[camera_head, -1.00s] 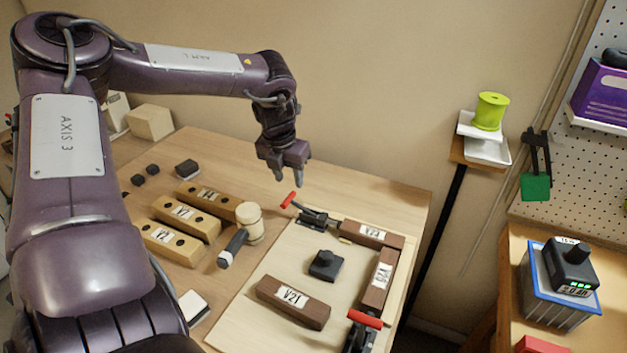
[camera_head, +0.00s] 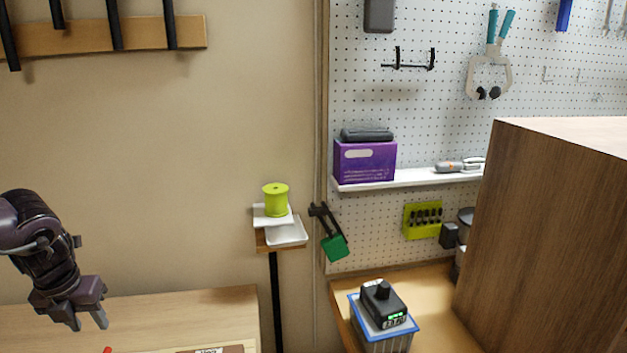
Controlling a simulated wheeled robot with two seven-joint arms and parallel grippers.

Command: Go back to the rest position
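My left gripper (camera_head: 88,326) hangs at the lower left of the head view, fingers pointing down above the wooden bench (camera_head: 170,310). Its two fingers look a little apart with nothing visible between them. The rest of my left arm (camera_head: 40,245) runs out of the left edge. My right gripper is not in view.
A lime spool (camera_head: 276,200) stands on a small stand (camera_head: 281,247). A pegboard (camera_head: 430,110) holds tools and a purple box (camera_head: 364,161). A blue-rimmed bin (camera_head: 385,335) carries a black device (camera_head: 383,303). A wooden cabinet (camera_head: 550,230) blocks the right side.

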